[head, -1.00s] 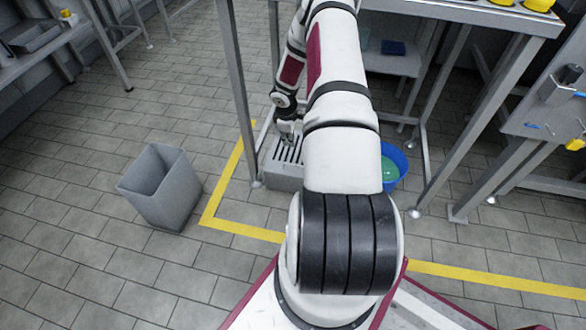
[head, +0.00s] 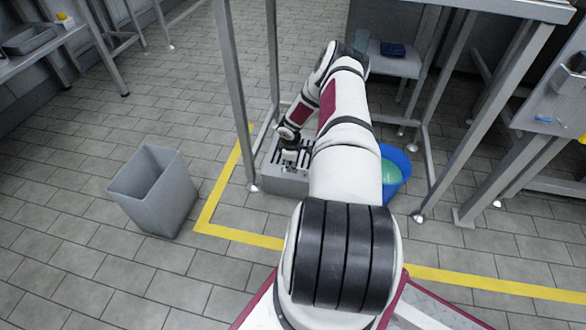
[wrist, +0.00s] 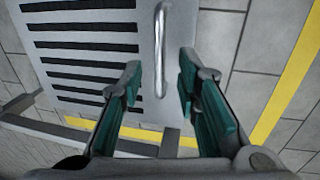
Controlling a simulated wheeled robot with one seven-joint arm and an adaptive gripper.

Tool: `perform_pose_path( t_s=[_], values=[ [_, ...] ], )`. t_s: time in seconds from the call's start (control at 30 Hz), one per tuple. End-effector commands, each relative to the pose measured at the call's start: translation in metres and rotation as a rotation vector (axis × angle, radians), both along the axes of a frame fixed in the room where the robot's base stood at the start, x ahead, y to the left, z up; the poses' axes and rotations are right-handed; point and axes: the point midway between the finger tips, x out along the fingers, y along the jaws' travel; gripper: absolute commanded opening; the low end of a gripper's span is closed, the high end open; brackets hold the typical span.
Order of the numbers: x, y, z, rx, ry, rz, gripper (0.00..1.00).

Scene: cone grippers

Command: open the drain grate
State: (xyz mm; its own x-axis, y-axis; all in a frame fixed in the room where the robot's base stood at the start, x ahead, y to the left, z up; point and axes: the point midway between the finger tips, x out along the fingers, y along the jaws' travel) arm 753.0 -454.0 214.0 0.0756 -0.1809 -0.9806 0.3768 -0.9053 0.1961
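The drain grate (head: 273,155) is a grey slotted panel on top of a low grey box (head: 285,183) on the floor, partly hidden by my arm. In the wrist view the grate (wrist: 85,62) fills the upper left with dark parallel slots. A shiny metal bar handle (wrist: 160,40) stands along its right side. My gripper (wrist: 159,82) is open, with its green-padded fingers on either side of the near end of the handle in the picture. Neither finger clearly touches it. In the head view my gripper (head: 290,158) is small and low over the grate.
A grey bin (head: 155,195) stands left of the yellow floor line (head: 215,228). A blue bucket (head: 393,172) with green contents is right of my arm. Metal table legs (head: 238,110) rise close around the grate.

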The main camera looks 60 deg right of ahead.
Motion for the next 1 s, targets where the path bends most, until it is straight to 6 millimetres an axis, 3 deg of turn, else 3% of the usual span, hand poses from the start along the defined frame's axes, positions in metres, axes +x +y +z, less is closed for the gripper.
perform_pose_path(
  t_s=[0.13,0.47,0.6,1.0],
  values=[
    [0.0003,-0.0023,-0.012,0.001,0.001,-0.002,0.3],
    [0.0007,-0.0033,-0.0133,0.0,0.001,-0.001,0.3],
    [0.0007,-0.0032,-0.0133,0.0,0.001,-0.001,0.0],
    [0.0013,0.0018,-0.0093,0.011,0.006,0.0,0.0]
  ],
)
